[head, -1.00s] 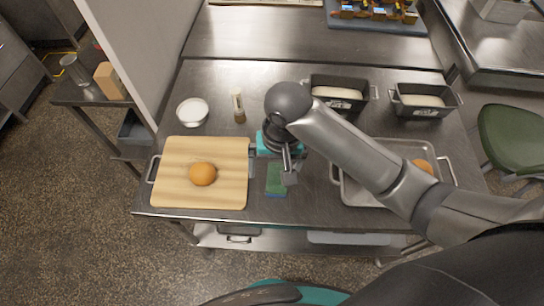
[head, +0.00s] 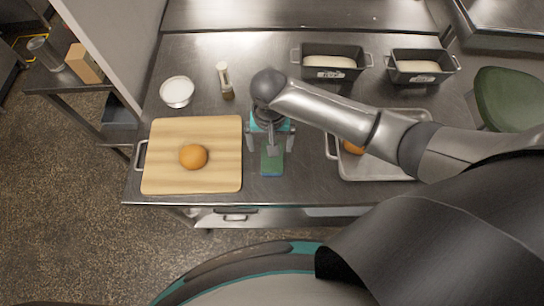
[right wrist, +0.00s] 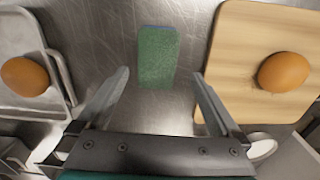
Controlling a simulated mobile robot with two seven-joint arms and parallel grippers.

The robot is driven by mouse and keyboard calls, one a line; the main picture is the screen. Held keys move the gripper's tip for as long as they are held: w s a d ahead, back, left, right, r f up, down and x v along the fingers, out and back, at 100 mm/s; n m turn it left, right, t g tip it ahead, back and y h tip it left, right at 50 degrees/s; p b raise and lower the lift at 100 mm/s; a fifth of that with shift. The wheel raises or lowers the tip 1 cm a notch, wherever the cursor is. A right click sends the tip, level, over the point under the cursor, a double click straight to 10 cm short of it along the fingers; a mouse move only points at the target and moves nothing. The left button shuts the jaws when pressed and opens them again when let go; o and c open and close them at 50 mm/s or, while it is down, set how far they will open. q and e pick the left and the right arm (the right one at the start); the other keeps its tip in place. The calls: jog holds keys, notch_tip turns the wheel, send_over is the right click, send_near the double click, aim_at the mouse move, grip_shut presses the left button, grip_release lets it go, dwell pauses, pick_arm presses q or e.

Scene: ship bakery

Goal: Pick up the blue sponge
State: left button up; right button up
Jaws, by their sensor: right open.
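The sponge (head: 272,161) lies flat on the steel table between the cutting board and the metal tray. Its top is green, and a thin blue edge shows at its far end in the right wrist view (right wrist: 157,58). My right gripper (head: 271,150) is above the sponge, pointing down, and partly covers it in the head view. In the right wrist view its two fingers (right wrist: 158,84) are spread wide, one on each side of the sponge's line, with nothing between them. My left gripper is not in view.
A wooden board (head: 170,135) with an orange-brown bun (head: 193,156) lies left of the sponge. A metal tray (head: 370,172) with a bun (head: 353,147) lies right. A white bowl (head: 177,93), a shaker (head: 225,82) and two loaf tins (head: 322,75) (head: 418,78) stand behind.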

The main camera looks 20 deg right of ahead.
jog(key=f, duration=0.5)
jog(key=shift+d+b, duration=0.25)
jog(key=shift+b, duration=0.15)
jog(key=shift+r, duration=0.1)
jog(key=shift+c, duration=0.2)
jog(key=c, duration=1.2)
